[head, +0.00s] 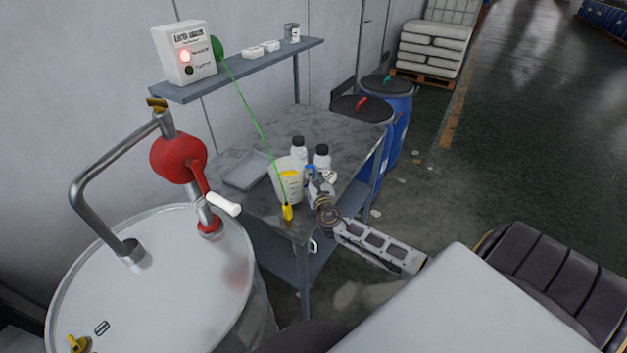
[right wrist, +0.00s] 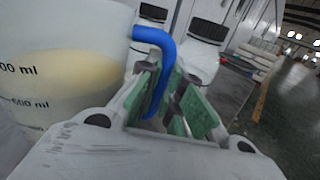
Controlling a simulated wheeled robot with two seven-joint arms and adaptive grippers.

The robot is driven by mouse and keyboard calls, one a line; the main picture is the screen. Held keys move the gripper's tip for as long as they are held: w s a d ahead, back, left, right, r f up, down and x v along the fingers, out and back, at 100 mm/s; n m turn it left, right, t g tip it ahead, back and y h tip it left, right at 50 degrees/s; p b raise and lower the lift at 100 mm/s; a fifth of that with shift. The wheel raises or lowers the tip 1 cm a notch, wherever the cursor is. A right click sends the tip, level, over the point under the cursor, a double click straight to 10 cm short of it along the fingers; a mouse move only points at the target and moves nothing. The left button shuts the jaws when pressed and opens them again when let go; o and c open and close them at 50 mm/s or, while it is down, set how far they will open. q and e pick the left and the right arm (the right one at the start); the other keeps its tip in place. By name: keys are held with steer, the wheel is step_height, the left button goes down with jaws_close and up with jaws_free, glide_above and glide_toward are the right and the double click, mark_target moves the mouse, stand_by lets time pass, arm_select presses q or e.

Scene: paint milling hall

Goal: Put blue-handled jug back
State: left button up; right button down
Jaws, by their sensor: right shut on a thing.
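The blue-handled jug (head: 285,183) is a translucent measuring jug with yellowish liquid inside, over the front part of the grey workbench (head: 258,134). I cannot tell whether it rests on the bench or is held just above it. My right gripper (head: 314,178) is at the jug's right side, shut on its blue handle. In the right wrist view the blue handle (right wrist: 152,48) runs down between the green finger pads (right wrist: 165,100), and the jug's wall (right wrist: 60,60) with its ml marks fills the left. My left gripper is not in view.
Two white bottles with black caps (head: 322,158) stand close behind the jug. A grey tray (head: 247,170) lies to its left. A yellow clamp (head: 288,212) on a green cable hangs in front. A steel drum (head: 165,285) with a red pump stands at left.

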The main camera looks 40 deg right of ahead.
steer(key=shift+f, duration=1.05)
steer(key=c, duration=2)
jaws_free()
steer(key=shift+f, duration=0.2)
steer(key=shift+c, duration=0.2)
steer(key=o, duration=0.5)
steer(key=shift+r, duration=0.1)
steer(key=shift+r, duration=0.1)
steer(key=shift+b+v, duration=0.65)
steer(key=shift+v, duration=5.4)
